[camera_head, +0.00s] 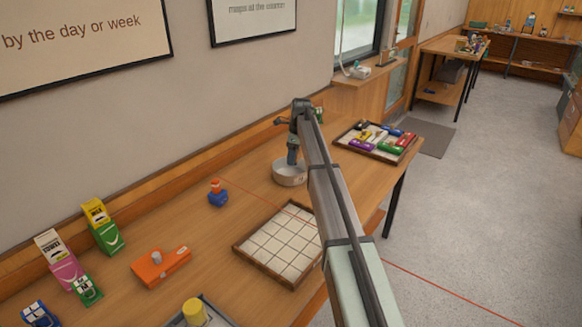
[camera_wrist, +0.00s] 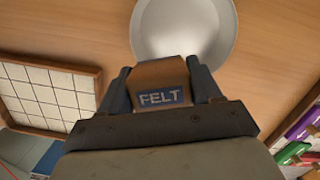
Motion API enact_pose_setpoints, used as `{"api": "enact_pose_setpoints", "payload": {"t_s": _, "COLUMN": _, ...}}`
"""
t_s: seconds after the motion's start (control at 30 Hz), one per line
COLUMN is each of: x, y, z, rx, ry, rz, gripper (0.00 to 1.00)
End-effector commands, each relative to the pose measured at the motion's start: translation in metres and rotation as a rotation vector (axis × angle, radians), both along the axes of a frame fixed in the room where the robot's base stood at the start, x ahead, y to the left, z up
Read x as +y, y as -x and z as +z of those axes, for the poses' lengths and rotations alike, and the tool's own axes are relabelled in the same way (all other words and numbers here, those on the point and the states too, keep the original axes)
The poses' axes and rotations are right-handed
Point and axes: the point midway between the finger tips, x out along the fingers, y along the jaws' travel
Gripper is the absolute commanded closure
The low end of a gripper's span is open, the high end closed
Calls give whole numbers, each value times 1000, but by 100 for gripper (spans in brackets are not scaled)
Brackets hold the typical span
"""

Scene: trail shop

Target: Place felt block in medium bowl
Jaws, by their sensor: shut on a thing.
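In the wrist view, my gripper (camera_wrist: 160,88) is shut on the felt block (camera_wrist: 161,73), a brown block with a blue label reading FELT. The block is between the two dark fingers. A pale round bowl (camera_wrist: 183,25) lies just beyond the block in the wrist view, and the block overlaps its near edge in the picture. In the head view, the bowl (camera_head: 289,174) stands on the table towards the back, with my gripper (camera_head: 293,158) above it. The felt block cannot be made out in the head view. How high the block is above the bowl I cannot tell.
A gridded tray (camera_head: 281,244) lies in front of the bowl. A tray of colourful items (camera_head: 376,141) stands to the right. An orange object (camera_head: 161,265), a blue-and-orange item (camera_head: 217,193) and several small boxes (camera_head: 101,227) stand at left. Bare table surrounds the bowl.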

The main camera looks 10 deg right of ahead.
Motion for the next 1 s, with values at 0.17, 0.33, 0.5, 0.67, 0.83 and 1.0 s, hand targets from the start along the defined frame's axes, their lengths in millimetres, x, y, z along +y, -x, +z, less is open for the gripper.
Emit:
{"api": "enact_pose_setpoints", "payload": {"t_s": 0.17, "x": 10, "y": -35, "z": 3, "rx": -5, "ry": 3, "rz": -109, "gripper": 67}}
{"api": "enact_pose_setpoints", "payload": {"t_s": 0.33, "x": 9, "y": -44, "z": 4, "rx": -6, "ry": 0, "rz": -238, "gripper": 67}}
{"api": "enact_pose_setpoints", "payload": {"t_s": 0.5, "x": 8, "y": -45, "z": 4, "rx": -4, "ry": -7, "rz": -335, "gripper": 67}}
{"api": "enact_pose_setpoints", "payload": {"t_s": 0.67, "x": 8, "y": -44, "z": -2, "rx": 2, "ry": -10, "rz": -370, "gripper": 67}}
{"api": "enact_pose_setpoints", "payload": {"t_s": 0.83, "x": 8, "y": -44, "z": -25, "rx": 2, "ry": -10, "rz": -372, "gripper": 67}}
{"api": "enact_pose_setpoints", "payload": {"t_s": 1.0, "x": 8, "y": -44, "z": -51, "rx": 2, "ry": -10, "rz": -370, "gripper": 67}}
